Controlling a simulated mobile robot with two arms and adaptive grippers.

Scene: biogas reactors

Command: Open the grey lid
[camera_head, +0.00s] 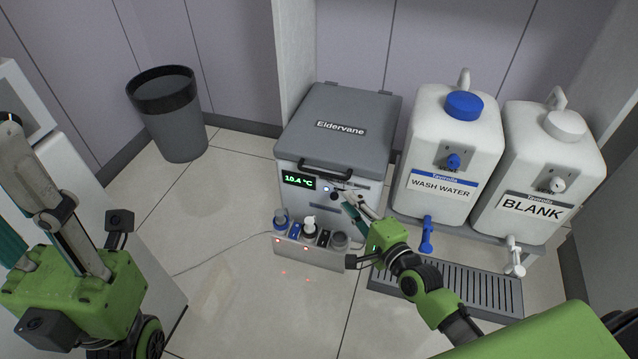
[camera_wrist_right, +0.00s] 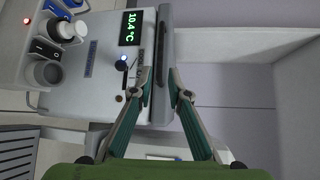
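The grey lid (camera_head: 338,127), labelled "Eldervane", lies shut on a white box (camera_head: 353,192) with a green 10.4 °C display. A dark bar handle (camera_head: 326,171) runs along the lid's front edge. In the right wrist view the lid's dark front edge (camera_wrist_right: 162,45) runs up the middle. My right gripper (camera_head: 342,197) is in front of the box, near the handle. In the wrist view its fingertips (camera_wrist_right: 160,76) are apart near the lid edge; I cannot tell if they touch it. My left gripper (camera_head: 50,230) is at far left, its tips not clearly shown.
Two white canisters, "WASH WATER" (camera_head: 450,150) and "BLANK" (camera_head: 545,170), stand close on the right above a drain grate (camera_head: 445,290). A grey bin (camera_head: 175,125) stands back left.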

